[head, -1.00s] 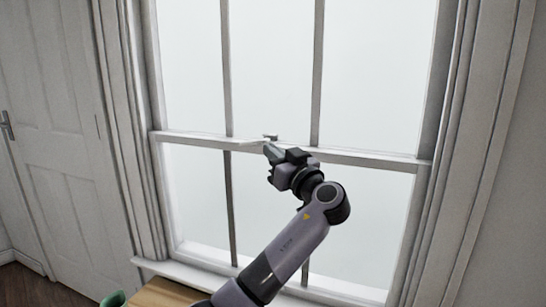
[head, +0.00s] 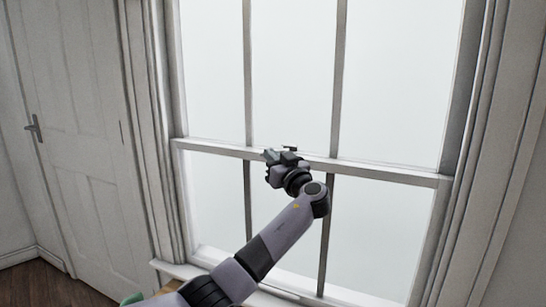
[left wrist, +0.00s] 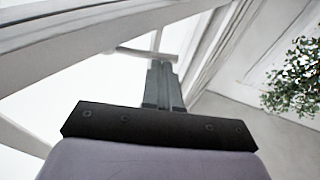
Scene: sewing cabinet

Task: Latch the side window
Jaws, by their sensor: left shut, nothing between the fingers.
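The side window (head: 215,146) is a white sash window whose meeting rail crosses the middle of the head view. A small dark latch (head: 290,148) sits on top of that rail, near its middle. My left gripper (head: 268,156) is at the rail, just left of and below the latch in the picture, its fingers shut and empty. In the left wrist view the shut fingers (left wrist: 163,72) point at a thin pale bar (left wrist: 148,53); I cannot tell whether they touch it or whether it is part of the latch. My right gripper is out of view.
A panelled white door (head: 75,130) with a dark handle stands at the left. A wooden surface (head: 168,287) and a green item (head: 132,298) show at the bottom edge. A leafy plant (left wrist: 292,77) is at the right of the left wrist view.

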